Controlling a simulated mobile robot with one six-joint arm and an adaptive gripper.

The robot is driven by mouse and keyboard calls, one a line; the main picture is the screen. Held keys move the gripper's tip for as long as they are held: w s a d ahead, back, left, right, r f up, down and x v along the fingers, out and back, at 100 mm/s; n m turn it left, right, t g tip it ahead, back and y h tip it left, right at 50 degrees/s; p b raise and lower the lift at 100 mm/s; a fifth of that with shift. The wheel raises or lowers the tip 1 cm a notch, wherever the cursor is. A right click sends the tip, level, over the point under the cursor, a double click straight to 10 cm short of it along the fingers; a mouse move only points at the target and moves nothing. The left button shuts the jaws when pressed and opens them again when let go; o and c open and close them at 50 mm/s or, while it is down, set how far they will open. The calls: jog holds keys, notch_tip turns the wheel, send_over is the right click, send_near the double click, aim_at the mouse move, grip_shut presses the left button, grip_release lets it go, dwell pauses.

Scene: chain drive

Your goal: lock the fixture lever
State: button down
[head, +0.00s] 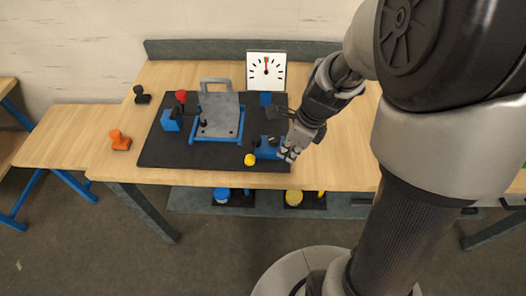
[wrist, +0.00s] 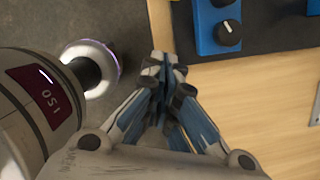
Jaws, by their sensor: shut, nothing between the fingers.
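A fixture with a grey hinged plate (head: 222,106) and a blue frame (head: 216,138) stands on a black mat (head: 160,152). A red-knobbed lever (head: 181,96) rises at its left, by a blue block (head: 170,123); I cannot tell for sure whether this is the fixture lever or whether it is locked. My gripper (head: 287,154) is shut and empty at the mat's front right, beside a blue box (head: 266,152) and apart from the red lever. In the wrist view my gripper (wrist: 165,68) is over the table edge, left of a blue box with a black knob (wrist: 229,33).
A yellow knob (head: 250,160) is at the mat's front. A white dial gauge (head: 266,70) stands behind the mat. A black knobbed piece (head: 142,95) and an orange one (head: 120,141) lie left of it. Table (head: 330,160) right of the mat is bare.

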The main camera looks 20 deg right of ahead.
aim_at(253, 150)
jog(key=b+x, duration=0.4)
jog(key=x, duration=0.5)
jog(key=shift+a+f+b, duration=0.1)
jog(key=shift+f+b, duration=0.2)
jog(key=shift+b, duration=0.05)
jog(key=shift+w+a, duration=1)
jog(key=shift+a, duration=0.2)
jog(key=shift+w+a+r+b, duration=0.2)
jog(key=shift+w+a+b, duration=0.1)
jog(key=shift+a, duration=0.1)
jog(key=shift+a+m+p, duration=0.35)
jog(key=shift+m+p, duration=0.05)
jog(key=shift+p, duration=0.35)
